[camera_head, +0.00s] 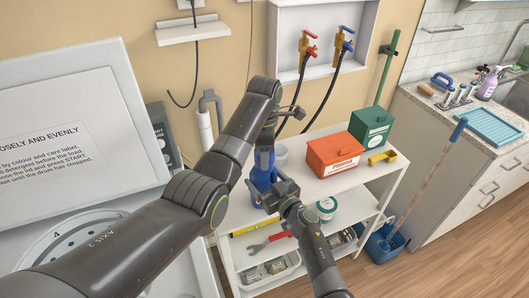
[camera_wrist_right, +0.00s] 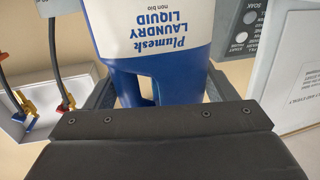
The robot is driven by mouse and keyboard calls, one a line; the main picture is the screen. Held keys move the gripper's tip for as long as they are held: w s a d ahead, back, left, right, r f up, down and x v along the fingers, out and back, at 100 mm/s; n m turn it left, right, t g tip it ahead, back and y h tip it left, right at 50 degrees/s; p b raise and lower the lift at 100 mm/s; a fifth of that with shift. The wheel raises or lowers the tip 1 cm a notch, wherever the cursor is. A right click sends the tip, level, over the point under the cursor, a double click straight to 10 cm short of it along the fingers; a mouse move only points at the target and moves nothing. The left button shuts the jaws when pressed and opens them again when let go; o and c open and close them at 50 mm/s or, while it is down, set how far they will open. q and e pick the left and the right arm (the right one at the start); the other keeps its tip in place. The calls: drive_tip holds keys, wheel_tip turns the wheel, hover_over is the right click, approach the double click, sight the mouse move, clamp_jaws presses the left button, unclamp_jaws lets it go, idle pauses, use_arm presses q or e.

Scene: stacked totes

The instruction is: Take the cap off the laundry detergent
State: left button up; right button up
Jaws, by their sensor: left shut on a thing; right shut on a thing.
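The laundry detergent (camera_head: 262,178) is a blue bottle standing upright on the white shelf unit. In the right wrist view the bottle (camera_wrist_right: 150,60) shows upside down, with its white label and handle opening. My right gripper (camera_head: 272,192) is shut on the bottle's body, one finger on each side. My left gripper (camera_head: 266,135) is at the top of the bottle, shut on its cap. The cap is hidden by the gripper, so I cannot see whether it is still seated on the neck.
An orange box (camera_head: 334,155) and a green box (camera_head: 371,128) stand right of the bottle. The washer lid (camera_head: 70,130) stands open at left. Tap hoses (camera_head: 338,70) hang behind.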

use_arm(q)
drive_tip(key=shift+r, duration=0.25)
drive_tip(key=shift+r, duration=0.9)
drive_tip(key=shift+r, duration=1.95)
use_arm(e)
drive_tip(key=o, duration=1.9)
drive_tip(key=shift+s+d, duration=0.1)
